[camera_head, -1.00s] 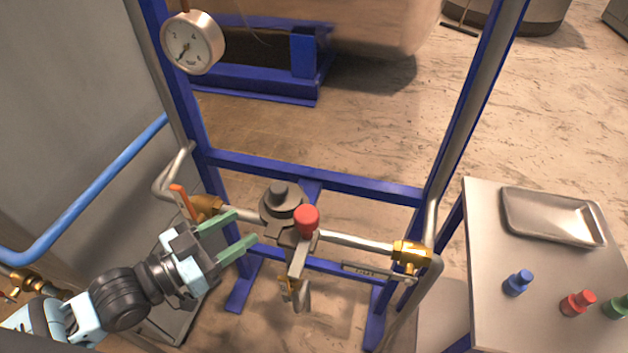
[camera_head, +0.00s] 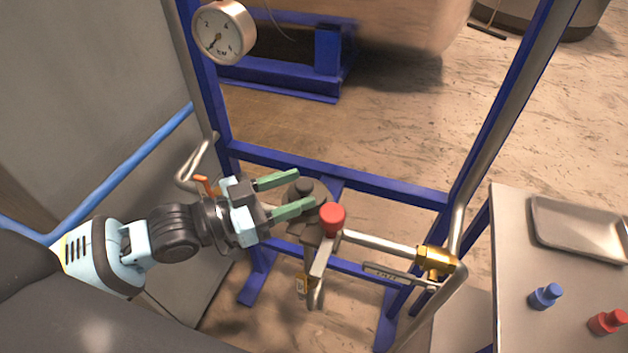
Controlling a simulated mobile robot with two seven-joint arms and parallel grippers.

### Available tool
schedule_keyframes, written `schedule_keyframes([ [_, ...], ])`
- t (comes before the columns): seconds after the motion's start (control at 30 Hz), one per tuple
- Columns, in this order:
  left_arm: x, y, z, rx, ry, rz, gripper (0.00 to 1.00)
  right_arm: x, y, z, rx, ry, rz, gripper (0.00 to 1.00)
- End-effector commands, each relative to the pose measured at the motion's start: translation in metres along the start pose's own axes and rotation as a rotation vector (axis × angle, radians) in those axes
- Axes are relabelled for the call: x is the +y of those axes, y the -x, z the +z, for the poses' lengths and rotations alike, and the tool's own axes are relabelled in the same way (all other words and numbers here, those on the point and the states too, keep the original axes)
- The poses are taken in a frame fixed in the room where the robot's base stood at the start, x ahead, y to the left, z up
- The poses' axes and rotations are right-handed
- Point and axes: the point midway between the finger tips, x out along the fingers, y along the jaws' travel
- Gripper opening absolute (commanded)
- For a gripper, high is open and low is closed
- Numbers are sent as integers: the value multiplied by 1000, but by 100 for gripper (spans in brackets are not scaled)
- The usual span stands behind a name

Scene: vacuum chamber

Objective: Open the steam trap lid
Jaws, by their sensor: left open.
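The steam trap (camera_head: 316,236) is a dark grey body on a horizontal pipe in the blue frame. Its round dark lid with a knob (camera_head: 304,188) shows at the top, partly hidden behind my left gripper's fingers. A red knob (camera_head: 332,218) stands on the trap's right side. My left gripper (camera_head: 298,192) is open, its two green fingers pointing right at the lid. The fingertips overlap the lid's edge in the picture; I cannot tell whether they touch it. My right gripper is not in view.
A brass valve (camera_head: 436,261) sits on the pipe at right, an orange-handled valve (camera_head: 203,186) at left behind my gripper. A pressure gauge (camera_head: 223,31) hangs upper left. The side table (camera_head: 512,250) holds a metal tray (camera_head: 580,232), a blue knob (camera_head: 546,295) and a red knob (camera_head: 607,321).

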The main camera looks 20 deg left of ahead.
Motion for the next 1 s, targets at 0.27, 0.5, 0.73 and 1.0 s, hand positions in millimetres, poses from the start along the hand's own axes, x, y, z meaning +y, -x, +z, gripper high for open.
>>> schedule_keyframes([
  [0.27, 0, -35, -2, 3, -2, -1, 50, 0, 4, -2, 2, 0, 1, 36],
  [0.5, 0, -43, 0, -1, -2, 0, 50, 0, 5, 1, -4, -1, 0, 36],
  [0.73, 0, -43, 0, -1, -1, 0, 44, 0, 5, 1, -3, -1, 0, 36],
  [1.0, 0, -43, 0, 0, -1, 0, 8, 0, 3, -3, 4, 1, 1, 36],
])
